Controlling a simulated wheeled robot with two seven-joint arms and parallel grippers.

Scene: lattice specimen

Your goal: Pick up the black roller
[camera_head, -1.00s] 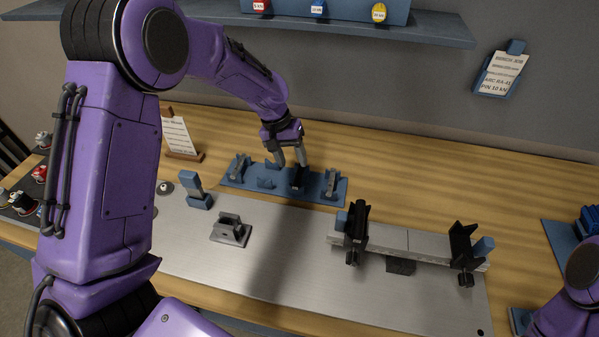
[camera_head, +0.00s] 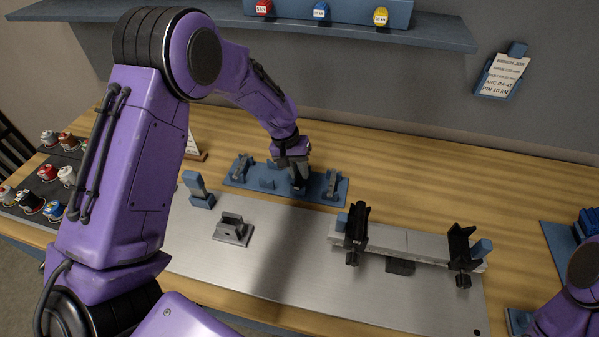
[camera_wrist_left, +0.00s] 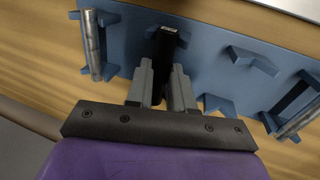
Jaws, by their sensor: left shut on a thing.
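The black roller (camera_wrist_left: 166,42) sits in the middle of a blue rack (camera_wrist_left: 205,60), with its far end showing past my fingers in the wrist view. My left gripper (camera_wrist_left: 162,85) is shut on the black roller, one grey finger on each side of it. In the head view my left gripper (camera_head: 299,180) reaches down onto the rack, and its fingers hide most of the roller. The roller appears still at rack level. Only part of my right arm shows at the lower right; its gripper is out of view.
Silver rollers (camera_wrist_left: 91,45) (camera_wrist_left: 298,122) lie in holders on both sides of the black one. In front stand a grey block fixture (camera_head: 232,229) and a grey beam (camera_head: 400,243) with black supports (camera_head: 356,228) on a metal plate (camera_head: 280,290). Bare wood lies behind the rack.

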